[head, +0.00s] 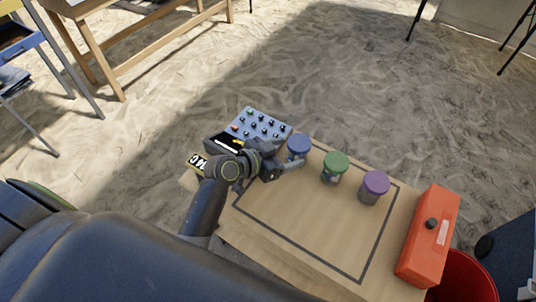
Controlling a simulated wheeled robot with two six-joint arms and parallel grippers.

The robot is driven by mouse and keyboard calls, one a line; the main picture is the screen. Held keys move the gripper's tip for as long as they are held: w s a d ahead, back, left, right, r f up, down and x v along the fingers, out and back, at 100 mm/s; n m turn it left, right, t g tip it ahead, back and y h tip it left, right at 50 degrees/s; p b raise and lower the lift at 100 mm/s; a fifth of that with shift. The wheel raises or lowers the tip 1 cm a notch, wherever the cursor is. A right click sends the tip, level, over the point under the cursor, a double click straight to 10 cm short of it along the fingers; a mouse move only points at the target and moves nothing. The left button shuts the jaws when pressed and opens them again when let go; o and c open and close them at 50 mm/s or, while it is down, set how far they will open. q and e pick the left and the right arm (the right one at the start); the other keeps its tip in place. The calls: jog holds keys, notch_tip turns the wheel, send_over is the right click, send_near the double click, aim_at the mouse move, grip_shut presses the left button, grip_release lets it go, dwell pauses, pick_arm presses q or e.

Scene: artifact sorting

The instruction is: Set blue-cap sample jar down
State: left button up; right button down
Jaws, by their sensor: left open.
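The blue-cap sample jar (299,145) stands upright on the small wooden table (290,235), near the far edge, beside the dark outline on the tabletop. My left gripper (287,168) is open just in front of it, with its fingers close to the jar's lower part. The gripper hides part of the jar's body, and I cannot tell whether a finger touches it. My right gripper does not show.
A green-cap jar (335,167) and a purple-cap jar (373,187) stand to the right. A blue device with knobs (261,127) is behind my left gripper. An orange box (430,235) stands at the right edge, above a red bin (465,277). The near tabletop is clear.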

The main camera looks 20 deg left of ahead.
pick_arm(q)
jog(key=v, duration=0.6)
jog(key=shift+s+a+r, duration=0.15)
jog(key=shift+s+a, duration=0.05)
jog(key=shift+s, duration=0.15)
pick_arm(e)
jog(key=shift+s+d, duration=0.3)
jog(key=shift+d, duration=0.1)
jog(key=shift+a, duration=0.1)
